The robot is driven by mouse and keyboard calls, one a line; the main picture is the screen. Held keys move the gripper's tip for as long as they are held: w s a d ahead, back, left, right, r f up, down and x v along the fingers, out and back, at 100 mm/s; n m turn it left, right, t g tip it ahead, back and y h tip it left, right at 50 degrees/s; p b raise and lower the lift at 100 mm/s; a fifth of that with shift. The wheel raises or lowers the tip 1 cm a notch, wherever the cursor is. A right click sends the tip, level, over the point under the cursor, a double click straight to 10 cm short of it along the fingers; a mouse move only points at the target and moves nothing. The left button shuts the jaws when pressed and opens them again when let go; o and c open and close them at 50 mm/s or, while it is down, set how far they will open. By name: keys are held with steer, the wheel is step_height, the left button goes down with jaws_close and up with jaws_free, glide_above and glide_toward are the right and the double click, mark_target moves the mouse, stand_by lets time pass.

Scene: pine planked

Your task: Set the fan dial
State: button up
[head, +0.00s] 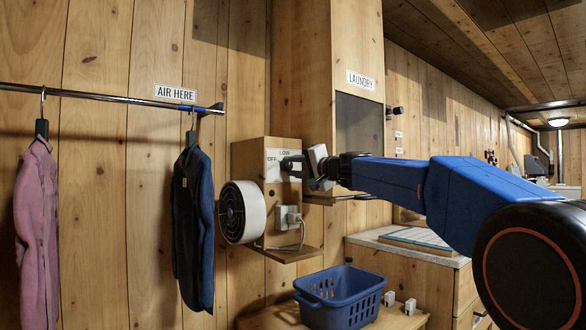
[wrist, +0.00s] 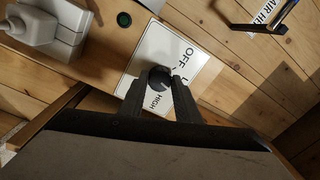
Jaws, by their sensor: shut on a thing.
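The fan dial is a small black knob (wrist: 160,78) on a white plate (wrist: 147,57) marked OFF and HIGH, with a third label partly hidden in the wrist view. The plate (head: 272,174) also shows in the head view on the wooden fan box (head: 250,153), with OFF and LOW readable. My gripper (wrist: 160,84) is shut on the knob, one dark finger on each side. In the head view my gripper (head: 291,163) reaches the plate from the right and covers the knob. Which label the knob points to I cannot tell. The round white fan (head: 241,212) sits below the plate.
A plug in a socket (head: 288,217) is right of the fan. A blue basket (head: 340,297) stands on a bench below. A dark jacket (head: 193,225) and a pink garment (head: 37,235) hang from a rail (head: 100,94) at left. A laundry hatch (head: 359,130) is at right.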

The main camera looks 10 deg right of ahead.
steer(key=m, duration=0.5)
steer(key=shift+m, duration=0.4)
steer(key=shift+m+h, duration=0.4)
steer(key=shift+m, duration=1.8)
steer(key=o, duration=1)
steer(key=shift+o, duration=0.2)
steer(key=shift+s+r, duration=0.1)
steer(key=v, duration=1.7)
steer(key=shift+s+d, duration=0.1)
